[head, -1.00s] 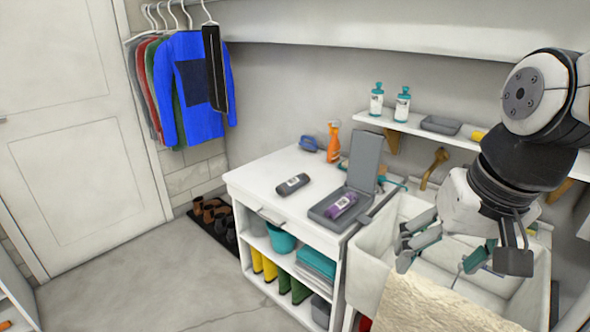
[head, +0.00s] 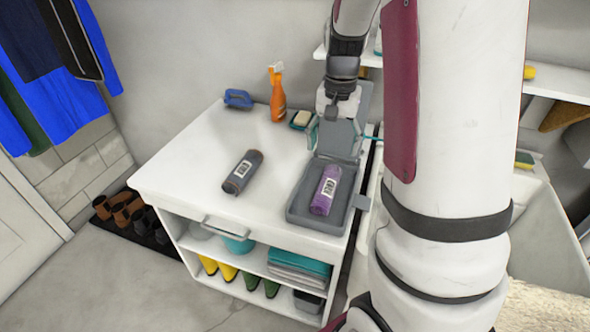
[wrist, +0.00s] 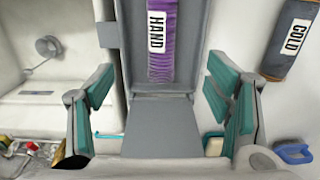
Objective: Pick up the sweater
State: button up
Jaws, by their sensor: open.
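A blue long-sleeved garment (head: 45,85), sweater-like, hangs at the upper left of the head view, partly cut off. A purple roll (head: 325,191) labelled HAND lies in an open grey case (head: 300,217) on the white cabinet; it also shows in the wrist view (wrist: 161,65). A dark grey roll (head: 242,172) labelled COLD lies left of the case, also in the wrist view (wrist: 290,45). I cannot tell whether either roll is a rolled sweater. My gripper (head: 334,132) is open and empty near the case's raised lid, its teal-padded fingers (wrist: 160,112) wide apart.
An orange spray bottle (head: 277,95), a blue brush-like item (head: 238,98) and a soap dish (head: 301,119) stand at the cabinet's back. A sink (head: 540,230) is to the right. The cabinet top's left part (head: 180,170) is clear.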

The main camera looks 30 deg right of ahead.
aim_at(327, 182)
jog(key=f, duration=0.3)
jog(key=f+b, duration=0.1)
jog(key=f, duration=0.2)
jog(key=w+f, duration=0.1)
jog(key=f, duration=0.1)
jog(key=shift+d+f, duration=0.1)
jog(key=shift+f, duration=0.3)
jog(key=shift+s+f+b, duration=0.1)
jog(key=shift+f+b, duration=0.6)
jog(key=shift+f, duration=2.05)
jog(key=c, duration=1.6)
jog(key=shift+r, duration=0.1)
